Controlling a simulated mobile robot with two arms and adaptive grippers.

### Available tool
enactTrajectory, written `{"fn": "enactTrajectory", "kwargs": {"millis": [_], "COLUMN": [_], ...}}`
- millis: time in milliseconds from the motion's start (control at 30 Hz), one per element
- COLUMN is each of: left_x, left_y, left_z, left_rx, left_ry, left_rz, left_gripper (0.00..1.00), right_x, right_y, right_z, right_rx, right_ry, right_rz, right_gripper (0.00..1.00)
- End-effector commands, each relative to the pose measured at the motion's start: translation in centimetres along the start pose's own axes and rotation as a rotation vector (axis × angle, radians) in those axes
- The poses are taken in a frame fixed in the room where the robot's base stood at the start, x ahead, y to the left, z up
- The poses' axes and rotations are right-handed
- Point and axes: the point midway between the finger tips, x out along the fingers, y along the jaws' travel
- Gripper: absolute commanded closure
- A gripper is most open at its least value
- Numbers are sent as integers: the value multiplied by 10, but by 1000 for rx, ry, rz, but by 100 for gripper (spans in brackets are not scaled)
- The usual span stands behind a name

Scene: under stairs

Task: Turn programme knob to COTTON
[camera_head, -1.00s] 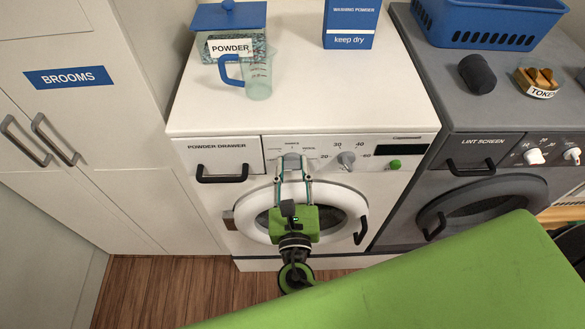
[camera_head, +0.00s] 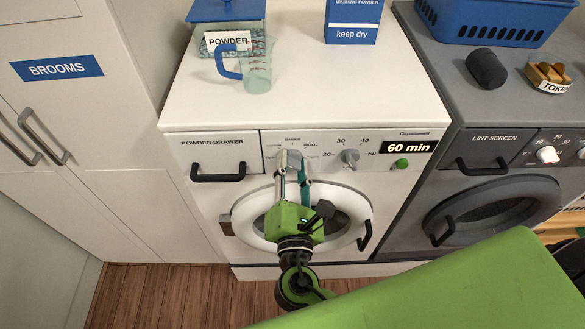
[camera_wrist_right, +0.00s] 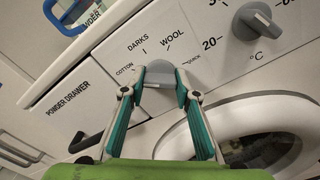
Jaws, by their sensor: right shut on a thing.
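The white washing machine's panel carries the grey programme knob (camera_wrist_right: 161,76), with COTTON (camera_wrist_right: 124,70), DARKS, WOOL and QUICK printed around it. My right gripper (camera_head: 291,160) is shut on this knob, one finger on each side; it also shows in the right wrist view (camera_wrist_right: 164,82). The fingers partly cover the knob, and I cannot tell exactly which label its pointer faces. The display (camera_head: 408,147) on the panel reads 60 min. My left gripper is not in view.
Right of the knob are a temperature knob (camera_head: 350,157) and a green button (camera_head: 401,163). The powder drawer handle (camera_head: 218,178) is to the left, and the round door (camera_head: 345,215) below. A jug (camera_head: 257,72) and powder box stand on top.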

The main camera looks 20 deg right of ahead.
Motion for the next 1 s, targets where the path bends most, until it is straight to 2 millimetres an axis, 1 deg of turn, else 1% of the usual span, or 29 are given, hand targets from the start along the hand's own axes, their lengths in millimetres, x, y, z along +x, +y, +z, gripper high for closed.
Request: {"fn": "enactTrajectory", "kwargs": {"millis": [200, 600, 633, 667, 700, 1000], "left_x": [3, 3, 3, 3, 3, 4], "left_y": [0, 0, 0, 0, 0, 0], "left_z": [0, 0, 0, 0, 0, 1], "left_rx": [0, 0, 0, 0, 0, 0], "left_ry": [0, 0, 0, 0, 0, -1], "left_rz": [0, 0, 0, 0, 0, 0], "left_gripper": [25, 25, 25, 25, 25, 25], "right_x": [0, 0, 0, 0, 0, 0], "right_y": [0, 0, 0, 0, 0, 0], "right_z": [0, 0, 0, 0, 0, 0], "right_rx": [39, 44, 44, 44, 44, 43], "right_ry": [-1, -1, -1, -1, -1, 0], "right_rz": [0, 0, 0, 0, 0, 0], "right_gripper": [93, 93, 66, 58, 54, 54]}}
